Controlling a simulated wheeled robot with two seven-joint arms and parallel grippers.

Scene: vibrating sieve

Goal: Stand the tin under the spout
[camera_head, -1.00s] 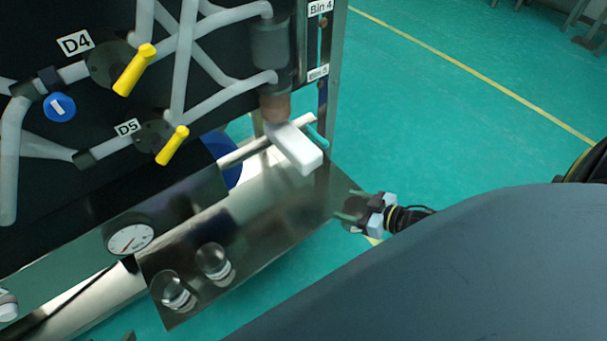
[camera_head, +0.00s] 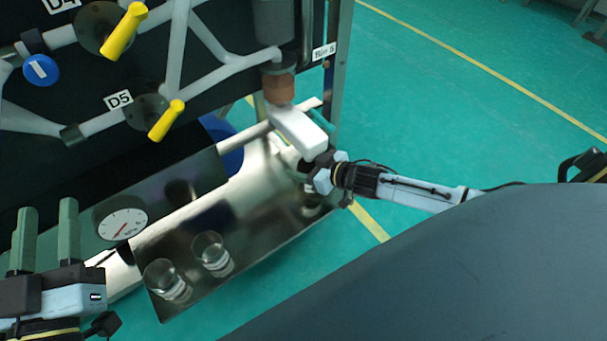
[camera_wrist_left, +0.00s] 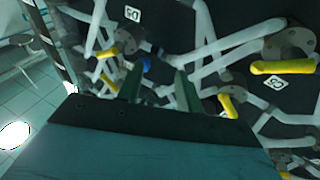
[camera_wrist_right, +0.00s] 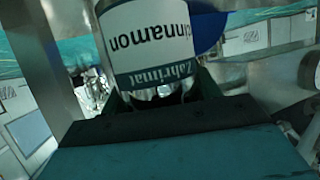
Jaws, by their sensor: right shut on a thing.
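The tin (camera_wrist_right: 150,45), with a white and dark green label reading "cinnamon", fills the middle of the right wrist view, its lettering upside down there. My right gripper (camera_head: 308,170) is shut on it, with a finger on either side. In the head view the gripper is just below the white spout piece (camera_head: 300,132), which hangs under a copper-coloured pipe end. The tin is mostly hidden there, and I cannot tell whether its base touches the steel shelf (camera_head: 185,240). My left gripper (camera_head: 47,208) is open and empty at the lower left, its fingers pointing up.
Two clear glasses (camera_head: 213,256) stand on the shelf towards its front left. A gauge (camera_head: 122,225) and a panel with pipes and yellow handles (camera_head: 166,120) rise behind. A blue rounded thing (camera_head: 228,155) is behind the spout. Green floor is free at the right.

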